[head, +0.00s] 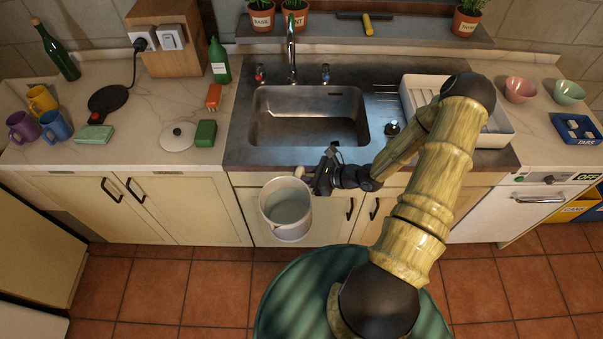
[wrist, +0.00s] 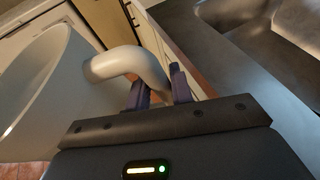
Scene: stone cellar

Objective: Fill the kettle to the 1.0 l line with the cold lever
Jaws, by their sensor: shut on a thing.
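A white, open-topped kettle (head: 287,208) hangs in front of the sink cabinet in the head view, below the counter edge. My gripper (head: 318,180) is shut on its curved handle at the kettle's right. In the wrist view, the pale handle (wrist: 135,62) runs between the fingers of my gripper (wrist: 160,90), with the kettle body (wrist: 45,85) at left. The water level and line marks cannot be read. The steel sink (head: 310,117) lies behind the kettle. Its tap (head: 291,60) stands at the back, between a red-marked lever (head: 260,74) and a blue-marked lever (head: 326,73).
A round lid (head: 178,135) and a green sponge (head: 205,133) lie left of the sink. A white rack (head: 495,130) stands on the right drainer. A black power base (head: 110,98), mugs (head: 42,99) and a bottle (head: 219,60) are on the left counter. The sink basin looks empty.

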